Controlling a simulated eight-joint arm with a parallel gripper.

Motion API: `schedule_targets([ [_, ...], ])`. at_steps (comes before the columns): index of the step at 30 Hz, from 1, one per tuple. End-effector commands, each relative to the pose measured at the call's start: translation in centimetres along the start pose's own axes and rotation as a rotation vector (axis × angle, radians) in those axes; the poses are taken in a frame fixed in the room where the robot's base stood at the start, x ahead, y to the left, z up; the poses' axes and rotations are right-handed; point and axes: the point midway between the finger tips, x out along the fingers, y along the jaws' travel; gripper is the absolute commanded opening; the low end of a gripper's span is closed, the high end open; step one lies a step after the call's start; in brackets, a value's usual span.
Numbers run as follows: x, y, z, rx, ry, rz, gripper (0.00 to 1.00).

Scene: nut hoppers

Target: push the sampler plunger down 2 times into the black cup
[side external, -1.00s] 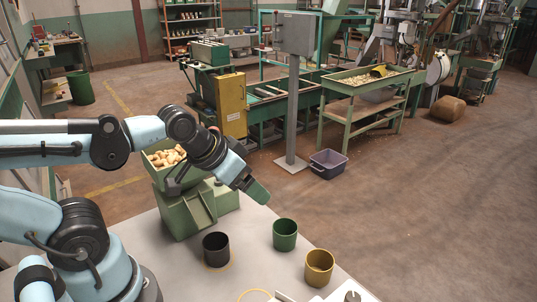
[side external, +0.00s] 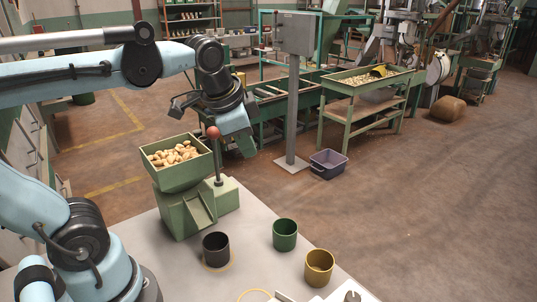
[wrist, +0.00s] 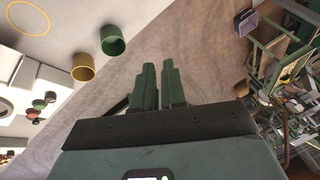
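The sampler (side external: 185,207) is a green machine with a hopper of nuts and a sloping chute. Its plunger, a grey rod with a red ball knob (side external: 213,132), stands upright at full visible height beside the hopper. The black cup (side external: 216,250) stands on the table in front of the chute; its inside looks dark and I cannot tell what it holds. My gripper (side external: 246,149) is just right of the red knob in the side view, apart from it in the picture. In the wrist view its two green fingers (wrist: 160,84) are nearly together with nothing between them.
A green cup (side external: 285,234) and a gold cup (side external: 319,267) stand to the right of the black cup; the wrist view shows the green cup (wrist: 113,41) and gold cup (wrist: 83,68). A purple bin (side external: 328,164) sits on the floor beyond the table edge.

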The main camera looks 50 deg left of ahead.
Motion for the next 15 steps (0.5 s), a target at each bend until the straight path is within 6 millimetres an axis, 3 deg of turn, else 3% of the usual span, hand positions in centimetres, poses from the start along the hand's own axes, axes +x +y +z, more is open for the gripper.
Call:
schedule_targets([
  [9,-7.2,-6.0,-2.0,0.577,-0.287,0.075,0.00],
  [15,-10.7,-8.4,-2.2,0.848,-0.415,0.174,0.00],
])
